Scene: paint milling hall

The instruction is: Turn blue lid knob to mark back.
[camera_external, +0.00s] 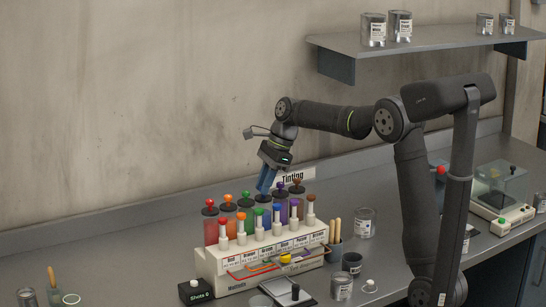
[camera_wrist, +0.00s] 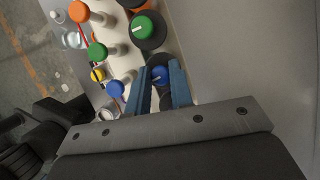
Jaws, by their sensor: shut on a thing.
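My gripper (camera_external: 266,182) points down over the back row of the tinting rack (camera_external: 215,265). In the wrist view its two blue fingers (camera_wrist: 159,70) are shut on the blue lid knob (camera_wrist: 160,76), one finger on each side. A short pale line shows on top of the knob. The knob sits on a dark lid, partly hidden by the fingers. In the external view the fingers hide much of the blue knob, and I cannot read any mark around it there.
A green lid knob (camera_wrist: 141,26) is close beside the held one. A front row of coloured knobs includes a blue one (camera_wrist: 115,89) and a green one (camera_wrist: 97,51). A yellow knob (camera_external: 286,258) sits low on the rack's front. A wall shelf (camera_external: 430,38) holds cans.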

